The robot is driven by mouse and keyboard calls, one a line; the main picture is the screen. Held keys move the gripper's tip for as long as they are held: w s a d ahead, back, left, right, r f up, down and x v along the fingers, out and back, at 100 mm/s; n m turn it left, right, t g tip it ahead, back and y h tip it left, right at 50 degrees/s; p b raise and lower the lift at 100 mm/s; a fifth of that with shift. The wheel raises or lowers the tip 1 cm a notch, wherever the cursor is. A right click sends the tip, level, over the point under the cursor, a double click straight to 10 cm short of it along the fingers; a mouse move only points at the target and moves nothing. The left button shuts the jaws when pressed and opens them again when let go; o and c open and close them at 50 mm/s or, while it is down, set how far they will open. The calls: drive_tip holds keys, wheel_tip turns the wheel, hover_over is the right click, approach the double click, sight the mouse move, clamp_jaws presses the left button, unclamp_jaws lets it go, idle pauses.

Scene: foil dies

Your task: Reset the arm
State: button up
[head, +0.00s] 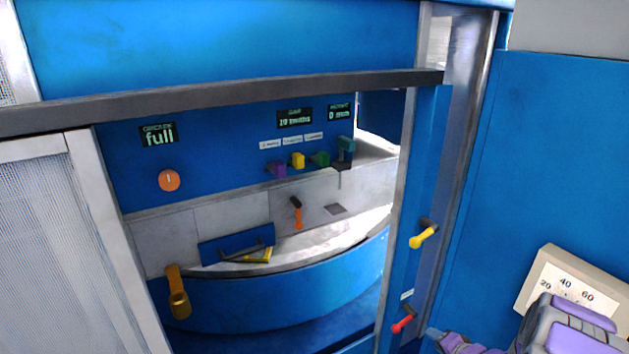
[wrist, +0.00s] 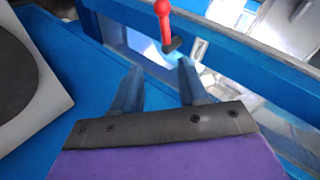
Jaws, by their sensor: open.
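My gripper (wrist: 160,72) shows in the wrist view with its two blue-grey fingers apart and nothing between them. A red-handled lever (wrist: 163,22) is just beyond the fingertips in that view. In the head view, my purple and grey arm fills the lower right corner, and the gripper end (head: 440,337) is close to the right of the red lever (head: 403,324). Whether the fingers touch the lever cannot be told.
A yellow lever (head: 423,237) sits higher on the same blue post. A dial plate (head: 570,285) stands behind my arm. Left, a recessed bay holds an orange knob (head: 169,180), coloured blocks (head: 298,161) and a brass-coloured holder (head: 177,292). A dark rail (head: 220,100) crosses above.

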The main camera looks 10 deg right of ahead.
drive_tip(key=s+a+r+n+g+h+b, duration=0.5)
drive_tip(key=s+a+r+g+b, duration=0.3)
drive_tip(key=s, duration=0.3)
drive_tip(key=s+a+n+g+y+b, duration=0.1)
drive_tip(key=s+a+n+g+b, duration=0.1)
drive_tip(key=s+a, duration=0.8)
drive_tip(key=s+a+r+n+g+y+b, duration=0.1)
drive_tip(key=s+a+n+b, duration=0.3)
drive_tip(key=s+a, duration=0.5)
drive_tip(key=s+g+y+b, duration=0.1)
drive_tip(key=s+b, duration=0.1)
drive_tip(key=s, duration=0.6)
drive_tip(key=shift+a+g, duration=0.35)
drive_tip(key=shift+g, duration=0.05)
